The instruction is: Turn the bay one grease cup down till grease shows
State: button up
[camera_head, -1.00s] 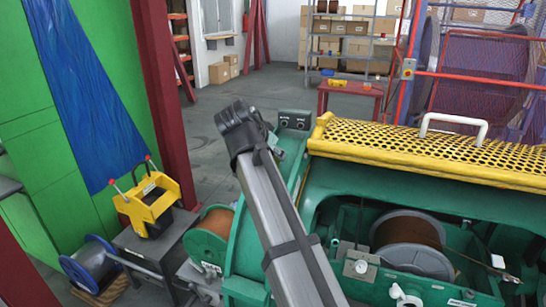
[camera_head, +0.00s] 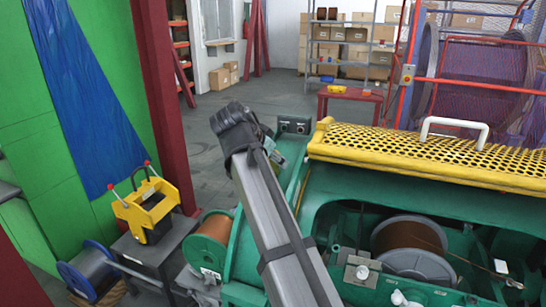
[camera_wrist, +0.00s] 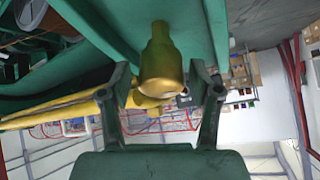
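The grease cup (camera_wrist: 161,62) is a brass fitting with a narrow neck and a wider, rounded body. It shows in the wrist view against a green machine wall (camera_wrist: 95,32). My gripper (camera_wrist: 159,76) is open, with one dark finger on each side of the cup's wide end. Gaps show between the cup and both fingers, so it seems to touch neither. No grease shows on the cup.
A copper-coloured spool (camera_head: 408,236) sits in the green machine's open bay. A yellow perforated guard (camera_head: 430,158) with a white handle (camera_head: 454,130) lies above it. A yellow device (camera_head: 150,207) stands on a grey stand at left. Open floor lies behind my arm.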

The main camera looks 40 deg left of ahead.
jog(key=shift+r, duration=0.15)
jog(key=v, duration=1.2)
dwell(0.3)
